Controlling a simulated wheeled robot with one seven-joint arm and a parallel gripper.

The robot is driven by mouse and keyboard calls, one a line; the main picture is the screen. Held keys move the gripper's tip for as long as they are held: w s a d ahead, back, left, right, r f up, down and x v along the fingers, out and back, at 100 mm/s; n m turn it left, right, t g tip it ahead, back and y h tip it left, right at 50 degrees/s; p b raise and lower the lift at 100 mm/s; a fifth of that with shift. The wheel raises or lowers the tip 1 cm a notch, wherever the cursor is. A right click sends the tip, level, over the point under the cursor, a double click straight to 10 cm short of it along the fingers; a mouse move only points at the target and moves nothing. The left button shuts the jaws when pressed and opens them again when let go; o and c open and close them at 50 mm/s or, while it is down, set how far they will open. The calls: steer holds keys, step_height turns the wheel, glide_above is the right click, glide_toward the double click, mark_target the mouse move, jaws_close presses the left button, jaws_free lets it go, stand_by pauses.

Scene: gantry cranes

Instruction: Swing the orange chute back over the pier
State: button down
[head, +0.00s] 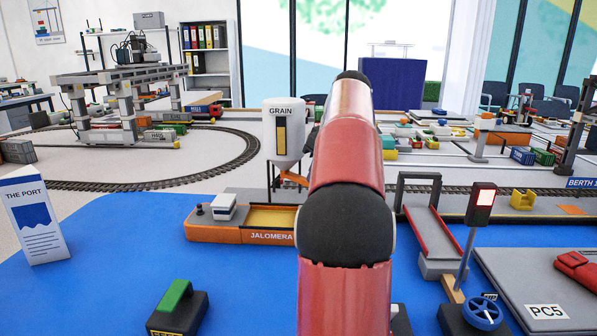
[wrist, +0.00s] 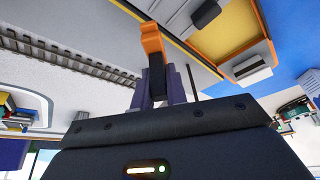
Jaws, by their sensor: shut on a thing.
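The orange chute (head: 291,178) hangs under the white grain silo (head: 284,130) and slopes down to the right in the head view. In the wrist view the orange chute (wrist: 152,42) has a dark grip piece (wrist: 157,76) at its near end. My gripper (wrist: 160,90) is shut on this piece. In the head view my gripper is hidden behind my red arm. The grey pier (head: 240,194) lies behind the ship Jalomera (head: 212,234), whose yellow hold (head: 272,217) is open.
Rail track (head: 150,183) curves behind the pier. A red-sided ramp (head: 436,232) and a signal post (head: 468,240) stand right of my arm. A blue handwheel (head: 482,313) and a green-topped block (head: 178,308) are nearer. Open blue water (head: 110,250) lies left.

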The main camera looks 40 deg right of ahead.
stand_by(0.3)
steer(key=c, duration=1.4)
jaws_free()
steer(key=shift+r, duration=0.1)
steer(key=shift+s+d+r, duration=0.1)
steer(key=shift+r, duration=0.2)
steer(key=v, duration=0.3)
steer(key=shift+s+r, duration=0.15)
steer(key=shift+r, duration=0.15)
steer(key=s+d+b, duration=0.1)
steer(key=s, duration=1.1)
steer(key=shift+d+r+b, duration=0.2)
steer(key=shift+d+b, duration=0.1)
steer(key=shift+d, duration=0.05)
